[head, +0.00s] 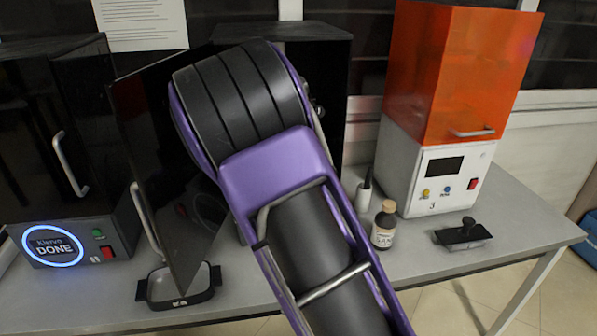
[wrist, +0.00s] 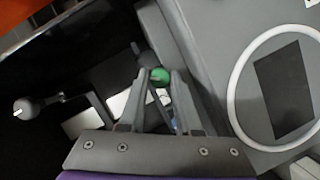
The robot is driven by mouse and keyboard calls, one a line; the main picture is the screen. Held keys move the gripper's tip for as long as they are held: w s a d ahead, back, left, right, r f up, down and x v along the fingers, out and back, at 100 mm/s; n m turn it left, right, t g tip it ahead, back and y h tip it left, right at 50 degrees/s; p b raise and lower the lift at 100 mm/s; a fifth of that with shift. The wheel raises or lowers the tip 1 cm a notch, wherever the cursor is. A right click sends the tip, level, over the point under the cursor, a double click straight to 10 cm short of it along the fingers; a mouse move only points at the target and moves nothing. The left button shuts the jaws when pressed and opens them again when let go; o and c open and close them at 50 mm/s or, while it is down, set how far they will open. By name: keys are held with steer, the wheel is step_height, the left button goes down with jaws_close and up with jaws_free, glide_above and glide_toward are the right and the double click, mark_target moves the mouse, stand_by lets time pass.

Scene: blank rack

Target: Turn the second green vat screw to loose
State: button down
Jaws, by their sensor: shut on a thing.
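In the wrist view, my gripper (wrist: 162,90) is shut on a round green screw (wrist: 159,75), which shows between its fingertips. The screw sits among grey parts inside a dark machine. In the head view, my purple and black arm reaches into the middle black machine, whose dark door (head: 160,170) stands open. The arm hides the gripper and the screw there. Which way the screw is turned cannot be told.
A pale grey knob (wrist: 25,108) lies left of the gripper in the wrist view. In the head view, a black-rimmed tray (head: 207,294), a brown bottle (head: 383,230) and a black handled plate (head: 465,235) rest on the table. An orange-hooded machine (head: 456,75) stands right, a black machine (head: 70,150) left.

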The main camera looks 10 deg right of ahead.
steer(key=n+t+h, duration=0.1)
steer(key=n, duration=0.1)
steer(key=shift+a+n+p, duration=0.1)
steer(key=shift+n+p, duration=0.3)
steer(key=shift+f+n+t, duration=0.1)
steer(key=shift+n+t, duration=0.4)
steer(key=shift+n, duration=0.5)
steer(key=c, duration=0.6)
jaws_free()
steer(key=shift+h, duration=0.3)
steer(key=v, duration=1.7)
steer(key=shift+s+p, duration=0.2)
steer(key=shift+p, duration=0.1)
